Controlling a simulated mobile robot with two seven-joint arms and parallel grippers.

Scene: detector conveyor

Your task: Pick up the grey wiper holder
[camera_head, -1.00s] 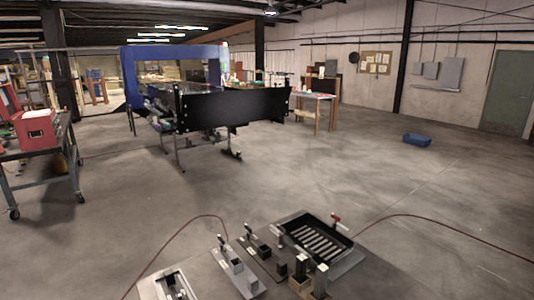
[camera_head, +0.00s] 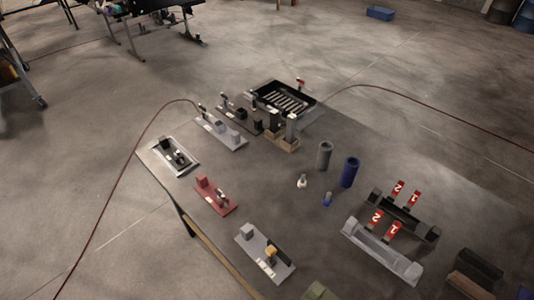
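A long light-grey holder (camera_head: 376,252) with raised ends lies at the right front of the table and looks like the grey wiper holder. Red tags with white numbers (camera_head: 376,217) stand at it and at a similar black holder (camera_head: 405,215) just behind it. A grey cylinder (camera_head: 324,155) stands upright farther back, beside a blue cylinder (camera_head: 349,172). Neither of my grippers is in view.
A dark slatted tray (camera_head: 284,99) sits at the table's back. Grey fixtures (camera_head: 222,133), a red one (camera_head: 215,196) and another grey one (camera_head: 264,252) stand along the left side. Dark blocks (camera_head: 474,272) lie at the right front. The table's middle is mostly clear.

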